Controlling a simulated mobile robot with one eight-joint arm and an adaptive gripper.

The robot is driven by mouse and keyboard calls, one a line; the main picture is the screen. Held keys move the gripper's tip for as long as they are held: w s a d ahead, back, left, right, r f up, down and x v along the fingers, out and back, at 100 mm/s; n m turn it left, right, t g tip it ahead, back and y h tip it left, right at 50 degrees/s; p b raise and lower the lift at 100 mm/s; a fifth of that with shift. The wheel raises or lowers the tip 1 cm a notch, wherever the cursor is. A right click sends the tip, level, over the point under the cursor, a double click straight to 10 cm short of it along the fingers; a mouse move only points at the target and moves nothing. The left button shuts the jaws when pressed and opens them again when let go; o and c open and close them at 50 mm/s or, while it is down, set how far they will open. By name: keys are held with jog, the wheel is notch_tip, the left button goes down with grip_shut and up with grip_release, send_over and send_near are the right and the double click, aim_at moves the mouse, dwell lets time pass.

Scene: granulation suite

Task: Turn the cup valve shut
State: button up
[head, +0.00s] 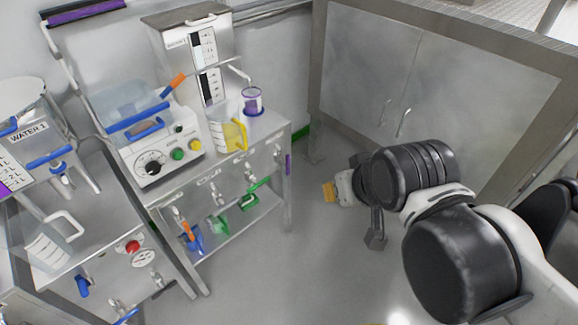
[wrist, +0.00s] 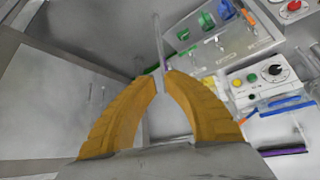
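A clear cup (head: 253,103) with a purple rim and base stands at the back right of the metal bench. A thin pipe from the metal hopper (head: 190,48) runs toward it. I cannot make out which small handle is the cup valve. My gripper (head: 329,192) has orange fingers and hangs over open floor right of the bench, apart from the cup and the bench. In the wrist view my gripper (wrist: 162,80) shows its fingertips almost together, with only a narrow gap and nothing held between them.
The bench's lower shelf (head: 235,220) holds blue and green items. A grey cabinet (head: 420,80) stands behind. The floor between bench and arm is clear.

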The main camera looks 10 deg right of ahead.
jog(key=o, duration=0.4)
jog(key=shift+w+r, duration=0.1)
jog(key=shift+w, duration=0.1)
jog(key=n+g+y, duration=0.2)
jog(key=n+g, duration=0.1)
jog(key=n, duration=0.3)
send_over(289, 158)
jog(key=s+d, duration=0.2)
jog(key=s, duration=0.1)
notch_tip(289, 158, down, 27)
jog(key=b+x, duration=0.1)
jog(key=x, duration=0.2)
jog(key=b+x, duration=0.2)
jog(key=x, duration=0.1)
jog(key=b+x, duration=0.2)
jog(key=x, duration=0.2)
jog(key=shift+a+r, duration=0.1)
jog(key=shift+a, duration=0.25)
jog(key=shift+c, duration=0.4)
